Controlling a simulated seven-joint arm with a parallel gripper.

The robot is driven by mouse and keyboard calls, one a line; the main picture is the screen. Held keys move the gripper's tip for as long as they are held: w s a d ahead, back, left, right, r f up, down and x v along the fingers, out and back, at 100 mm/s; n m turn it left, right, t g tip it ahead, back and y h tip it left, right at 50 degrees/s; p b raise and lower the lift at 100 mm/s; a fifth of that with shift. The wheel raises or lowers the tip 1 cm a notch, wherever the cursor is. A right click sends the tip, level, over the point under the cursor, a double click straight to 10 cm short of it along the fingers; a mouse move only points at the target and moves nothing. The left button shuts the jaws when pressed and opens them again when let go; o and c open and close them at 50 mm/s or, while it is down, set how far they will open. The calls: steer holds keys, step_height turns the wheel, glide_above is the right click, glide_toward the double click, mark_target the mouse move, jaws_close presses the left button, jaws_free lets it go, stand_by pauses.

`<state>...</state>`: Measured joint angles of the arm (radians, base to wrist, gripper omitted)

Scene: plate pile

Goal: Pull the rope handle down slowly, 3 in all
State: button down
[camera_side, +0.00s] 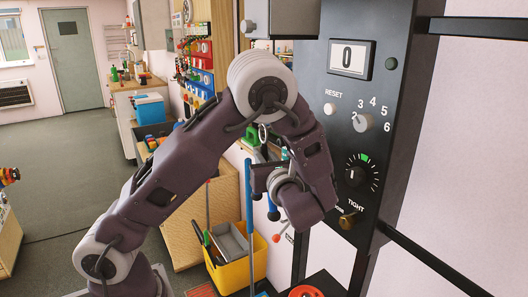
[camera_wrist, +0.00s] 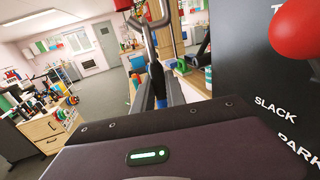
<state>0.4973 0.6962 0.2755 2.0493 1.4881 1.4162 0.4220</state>
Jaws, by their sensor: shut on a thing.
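My gripper (camera_side: 268,195) is in front of the machine's panel, at the lower middle of the side view. In the wrist view its dark fingers (camera_wrist: 159,92) are closed about a blue part that I take as the rope handle's grip (camera_wrist: 157,78). Pale metal arms (camera_wrist: 149,35) rise above the grip. In the side view my arm hides most of the handle and the rope. The counter (camera_side: 353,58) reads 0. The selector knob (camera_side: 361,123) sits among numbers up to 6; its setting is hard to tell.
A red ball knob (camera_wrist: 303,28) is close at right in the wrist view. A yellow bin (camera_side: 232,268) stands below my gripper. Open floor lies at left.

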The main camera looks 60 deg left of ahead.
steer(key=shift+f, duration=0.65)
steer(key=shift+f, duration=2.35)
steer(key=shift+r, duration=0.55)
